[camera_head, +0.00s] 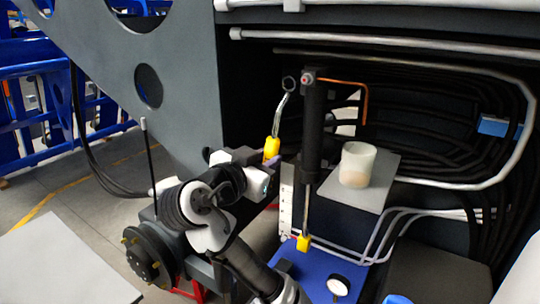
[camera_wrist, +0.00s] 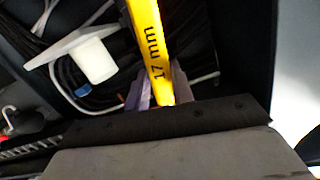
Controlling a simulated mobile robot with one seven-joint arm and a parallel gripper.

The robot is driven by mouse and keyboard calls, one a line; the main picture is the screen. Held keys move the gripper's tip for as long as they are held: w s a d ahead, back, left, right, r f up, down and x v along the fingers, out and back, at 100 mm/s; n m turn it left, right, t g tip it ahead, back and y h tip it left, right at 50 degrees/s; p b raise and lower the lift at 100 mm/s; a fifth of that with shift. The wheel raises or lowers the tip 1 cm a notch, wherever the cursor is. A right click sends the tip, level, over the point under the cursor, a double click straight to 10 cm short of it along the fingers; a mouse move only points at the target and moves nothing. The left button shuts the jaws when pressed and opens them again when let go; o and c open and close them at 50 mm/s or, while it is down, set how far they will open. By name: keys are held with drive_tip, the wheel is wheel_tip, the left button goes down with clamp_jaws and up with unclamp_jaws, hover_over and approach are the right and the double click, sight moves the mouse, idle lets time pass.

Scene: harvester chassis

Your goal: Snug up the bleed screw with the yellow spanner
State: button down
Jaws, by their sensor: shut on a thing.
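My gripper (camera_head: 270,160) is shut on the yellow handle of the spanner (camera_head: 272,149). The spanner points up, its silver shaft leaning right to a ring end just left of the top of a black upright cylinder (camera_head: 313,125). A small reddish fitting, perhaps the bleed screw (camera_head: 308,78), sits at the cylinder's top, close to the ring; I cannot tell whether they touch. In the wrist view the yellow handle (camera_wrist: 151,40) reads "17 mm" and stands between my fingers (camera_wrist: 158,92); its ring end is out of that view.
A whitish cup (camera_head: 357,164) stands on a grey shelf (camera_head: 376,198) right of the cylinder. An orange-brown pipe (camera_head: 364,100) and silver pipes (camera_head: 410,42) run behind. A blue surface with a gauge (camera_head: 338,286) lies below. A dark chassis plate (camera_head: 190,80) stands left.

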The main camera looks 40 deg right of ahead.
sight(277, 152)
drive_tip(key=shift+a, duration=0.15)
drive_tip(key=shift+b+x, duration=0.6)
drive_tip(key=shift+x, duration=1.75)
drive_tip(key=shift+d, duration=0.2)
drive_tip(key=shift+x, duration=0.75)
drive_tip(key=shift+d, duration=0.15)
drive_tip(key=shift+r, duration=0.1)
